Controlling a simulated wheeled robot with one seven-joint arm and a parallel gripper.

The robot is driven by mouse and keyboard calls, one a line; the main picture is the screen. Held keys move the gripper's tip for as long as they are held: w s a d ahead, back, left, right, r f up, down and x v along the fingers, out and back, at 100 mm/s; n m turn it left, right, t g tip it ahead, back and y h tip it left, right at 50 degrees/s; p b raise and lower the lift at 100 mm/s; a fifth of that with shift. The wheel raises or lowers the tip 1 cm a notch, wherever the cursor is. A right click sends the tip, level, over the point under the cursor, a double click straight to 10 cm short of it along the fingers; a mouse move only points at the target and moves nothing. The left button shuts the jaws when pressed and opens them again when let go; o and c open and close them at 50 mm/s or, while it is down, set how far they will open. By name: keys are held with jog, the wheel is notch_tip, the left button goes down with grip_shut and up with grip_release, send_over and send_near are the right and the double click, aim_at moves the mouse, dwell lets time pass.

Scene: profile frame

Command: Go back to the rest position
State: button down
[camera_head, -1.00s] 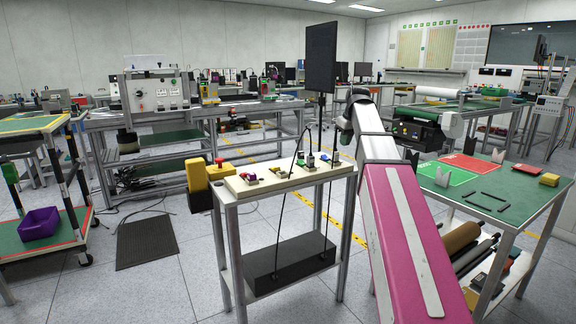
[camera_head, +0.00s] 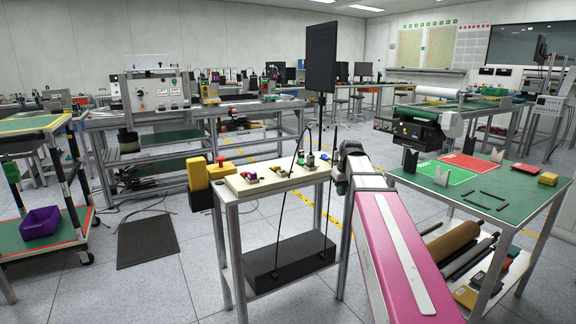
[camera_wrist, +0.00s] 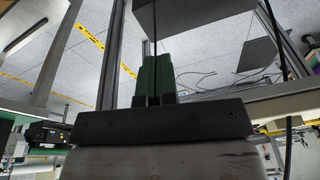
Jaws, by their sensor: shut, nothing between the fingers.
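My gripper (camera_wrist: 155,78) shows in the wrist view, with its dark green fingers together and nothing between them. The floor and metal table legs lie beyond it. In the head view my pink and white arm rises from the bottom right to a grey joint between the small table and the green-topped table. The gripper itself is hidden in that view.
A small table (camera_head: 282,183) with several small parts and a black box (camera_head: 290,257) below stands left of my arm. A green-topped table (camera_head: 520,205) stands on the right. A purple bin (camera_head: 40,222) is at far left. Floor (camera_head: 170,285) is clear at lower left.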

jog(key=s+a+f+m+g, duration=0.1)
jog(key=s+f+m, duration=0.1)
jog(key=s+f, duration=0.8)
jog(key=s+f+m+h, duration=0.1)
jog(key=s+f, duration=0.9)
jog(key=f, duration=0.6)
jog(key=shift+s+a+f+m+g, duration=0.35)
jog(key=shift+s+f+m+g, duration=0.05)
